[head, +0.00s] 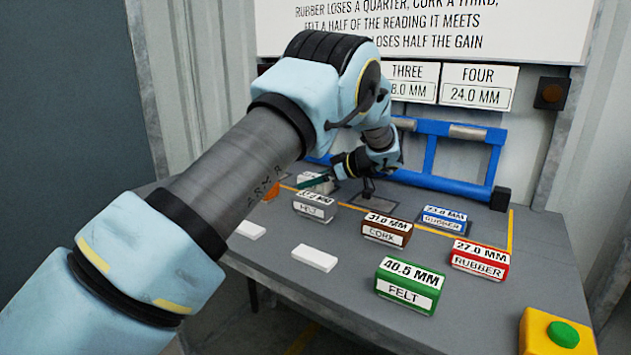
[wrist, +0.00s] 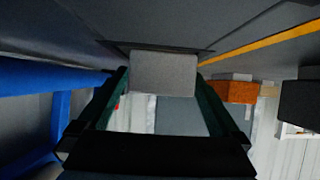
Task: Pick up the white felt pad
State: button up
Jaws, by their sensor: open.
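A pale, whitish pad (wrist: 163,73) lies between the two dark green fingers of my gripper (wrist: 165,98) in the wrist view. The fingers are open, one on each side of it, and I cannot tell whether they touch it. In the head view my gripper (head: 318,184) is low over the back left of the table, partly covering this pale pad (head: 308,177). No lettering on it is readable. A grey pad labelled FELT (head: 315,209) stands just in front of it.
The grey table (head: 345,290) also holds a brown cork pad (head: 386,231), blue rubber pad (head: 443,219), red rubber pad (head: 480,260), green felt pad (head: 408,287) and an orange pad (wrist: 238,92). A blue rail (head: 430,155) runs behind. Two plain white blocks lie at front left.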

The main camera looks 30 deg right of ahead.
jog(key=c, duration=1.5)
